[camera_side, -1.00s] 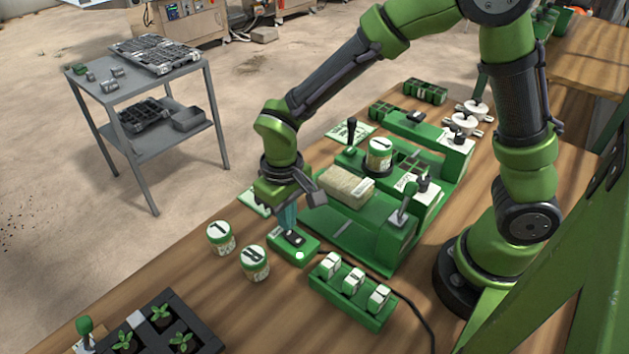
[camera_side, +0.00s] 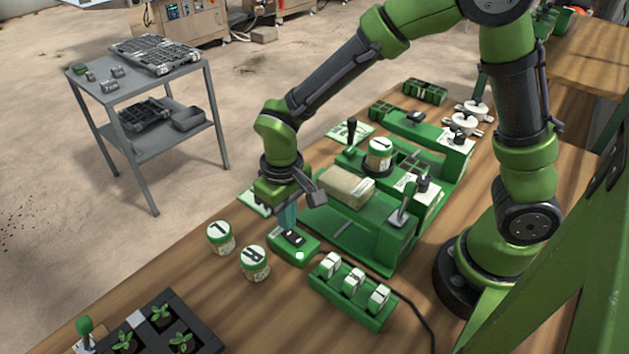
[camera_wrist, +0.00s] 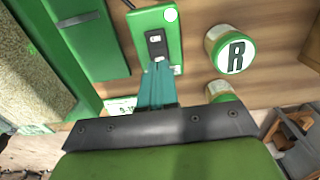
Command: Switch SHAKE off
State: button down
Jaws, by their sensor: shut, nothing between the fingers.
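A small green switch box (camera_side: 307,253) lies on the bench, with a black rocker on its top and a round white spot near one end. It also shows in the wrist view (camera_wrist: 172,45), where the black rocker (camera_wrist: 156,45) has pale marks. I cannot read the word SHAKE on it. My gripper (camera_side: 289,230) points down over the box. Its teal fingers are shut and empty, and in the wrist view the tips (camera_wrist: 158,68) are at the near end of the rocker. I cannot tell whether they touch it.
A green machine (camera_side: 392,238) with levers and a tan block (camera_side: 346,187) stands just behind the box. A green rack (camera_side: 345,303) with several white-topped blocks is in front. Two lidded jars (camera_side: 220,238) (camera_side: 254,263) stand to the left. A dark cable runs right from the box.

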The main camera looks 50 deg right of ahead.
jog(key=shift+f, duration=0.95)
dwell(0.4)
jog(key=shift+r, duration=3.55)
jog(key=shift+s+f, duration=0.1)
jog(key=shift+f, duration=0.05)
jog(key=s+d+r+m+t+y, duration=0.2)
jog(key=s+d+r+m+t, duration=0.2)
jog(key=s+d+r+t, duration=0.3)
jog(key=s+d+r, duration=0.2)
jog(key=d+r, duration=0.3)
jog(key=r, duration=0.1)
jog(key=shift+s+d+r, duration=0.15)
jog(key=shift+s+r, duration=0.2)
jog(key=shift+r, duration=0.05)
